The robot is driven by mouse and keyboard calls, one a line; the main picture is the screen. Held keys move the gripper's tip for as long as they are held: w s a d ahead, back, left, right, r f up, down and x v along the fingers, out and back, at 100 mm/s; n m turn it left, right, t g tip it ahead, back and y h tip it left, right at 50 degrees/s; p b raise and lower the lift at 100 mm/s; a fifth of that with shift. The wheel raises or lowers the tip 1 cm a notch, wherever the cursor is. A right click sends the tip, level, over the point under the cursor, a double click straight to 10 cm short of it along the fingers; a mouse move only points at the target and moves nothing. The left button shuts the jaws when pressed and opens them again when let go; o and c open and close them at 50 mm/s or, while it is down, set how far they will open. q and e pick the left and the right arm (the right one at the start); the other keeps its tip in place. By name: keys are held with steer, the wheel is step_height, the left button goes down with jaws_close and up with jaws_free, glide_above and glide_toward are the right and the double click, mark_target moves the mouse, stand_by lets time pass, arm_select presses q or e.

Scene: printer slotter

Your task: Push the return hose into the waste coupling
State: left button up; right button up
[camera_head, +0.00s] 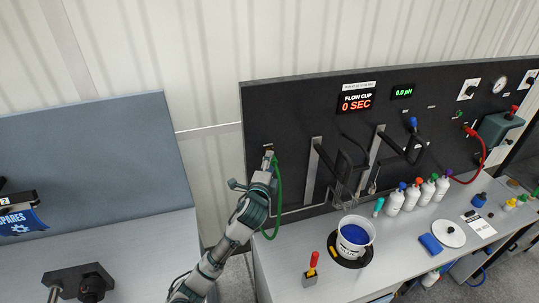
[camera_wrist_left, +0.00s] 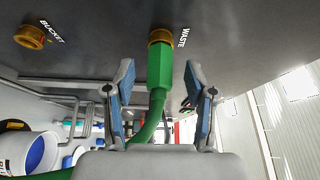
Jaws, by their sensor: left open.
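The green return hose (camera_wrist_left: 158,75) has its thick end up against the brass waste coupling (camera_wrist_left: 160,36) in the left wrist view. The end lines up with the coupling and no gap shows, but I cannot tell how deep it sits. My left gripper (camera_wrist_left: 161,75) is open, with one finger on each side of the hose end and space between. In the head view my left gripper (camera_head: 267,160) is at the black panel's left side, and the hose (camera_head: 277,190) hangs in a loop beside it. The right gripper is not in view.
A brass bucket coupling (camera_wrist_left: 30,37) is beside the waste one. The black panel (camera_head: 290,110) rises behind the bench. A white bucket with blue contents (camera_head: 355,236), a red-handled tool (camera_head: 312,265) and several bottles (camera_head: 411,196) stand on the bench. A grey table (camera_head: 120,240) is at left.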

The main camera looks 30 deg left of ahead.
arm_select(q)
steer(key=v, duration=1.1)
steer(key=s+d+f+n+g+h, duration=0.2)
steer(key=s+f+g, duration=0.1)
steer(key=f, duration=0.7)
steer(key=s+d+f+n+g+h, duration=0.1)
steer(key=s+d+f+n+g, duration=0.2)
steer(key=f, duration=0.7)
steer(key=s+d+f+n+g+h, duration=0.25)
steer(key=s+d+f+g, duration=0.2)
steer(key=s+f, duration=0.45)
steer(key=s+d+f+n+g+h, duration=0.1)
steer(key=s+d+f+n+g, duration=0.3)
steer(key=s+f, duration=0.5)
step_height(320, 180, down, 26)
steer(key=s+b, duration=0.3)
steer(key=b, duration=0.2)
steer(key=s+a+f+b, duration=0.1)
steer(key=s+f+b, duration=0.1)
steer(key=s+f, duration=0.7)
steer(key=s+a+f+g+b, duration=0.1)
steer(key=s+f+b, duration=0.1)
steer(key=s+f, duration=0.7)
step_height(320, 180, down, 6)
steer(key=shift+s+a+r, duration=0.15)
steer(key=shift+s+a, duration=0.15)
